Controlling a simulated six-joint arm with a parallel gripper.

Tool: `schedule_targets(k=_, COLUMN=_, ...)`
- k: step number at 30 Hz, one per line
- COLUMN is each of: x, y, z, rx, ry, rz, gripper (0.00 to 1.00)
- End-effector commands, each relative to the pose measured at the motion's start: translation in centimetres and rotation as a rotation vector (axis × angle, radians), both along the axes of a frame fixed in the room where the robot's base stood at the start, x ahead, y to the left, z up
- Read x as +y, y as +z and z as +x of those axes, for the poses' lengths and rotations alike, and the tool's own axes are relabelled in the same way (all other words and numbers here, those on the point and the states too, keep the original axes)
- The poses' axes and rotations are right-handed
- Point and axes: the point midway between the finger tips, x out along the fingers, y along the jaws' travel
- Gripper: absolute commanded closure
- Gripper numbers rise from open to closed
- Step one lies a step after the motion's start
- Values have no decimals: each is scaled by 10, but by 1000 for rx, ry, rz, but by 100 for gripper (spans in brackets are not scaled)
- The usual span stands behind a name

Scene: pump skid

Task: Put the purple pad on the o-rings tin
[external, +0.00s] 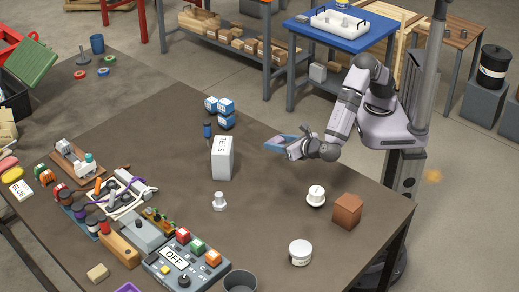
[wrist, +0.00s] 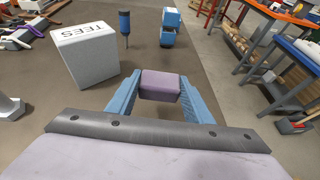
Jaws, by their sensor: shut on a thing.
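The purple pad (wrist: 160,86) is between the two blue fingers of my gripper (wrist: 160,79) in the wrist view, and the gripper is shut on it. In the external view my gripper (external: 281,143) is above the dark table, to the right of the white TEES box (external: 222,158); the pad is hard to make out there. A round white tin (external: 300,252) with dark lettering on its lid stands near the table's front right. Its lettering is too small to read, so I cannot be sure that it is the o-rings tin. It is apart from my gripper.
A white knobbed piece (external: 316,197) and a brown block (external: 347,210) stand behind the round tin. A pale bolt-like piece (external: 219,201) is left of them. Blue-and-white blocks (external: 226,107) and a blue-handled tool (external: 207,131) stand behind the box. Clutter fills the left side.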

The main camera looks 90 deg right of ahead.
Motion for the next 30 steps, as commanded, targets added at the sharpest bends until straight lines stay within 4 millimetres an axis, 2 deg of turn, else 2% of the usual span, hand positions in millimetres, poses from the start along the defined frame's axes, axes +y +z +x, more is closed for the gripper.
schedule_targets(k=1, x=27, y=1, z=1, rx=-7, ry=63, rz=6, gripper=75)
schedule_targets(k=11, x=182, y=37, z=24, rx=-5, ry=535, rz=4, gripper=75)
schedule_targets(k=15, x=247, y=58, z=30, rx=-6, ry=766, rz=4, gripper=75)
schedule_targets(k=21, x=337, y=86, z=24, rx=-7, ry=1135, rz=0, gripper=75)
schedule_targets(k=27, x=399, y=87, z=-5, rx=-2, ry=1458, rz=-5, gripper=75)
schedule_targets(k=30, x=415, y=79, z=-21, rx=1, ry=1568, rz=-5, gripper=75)
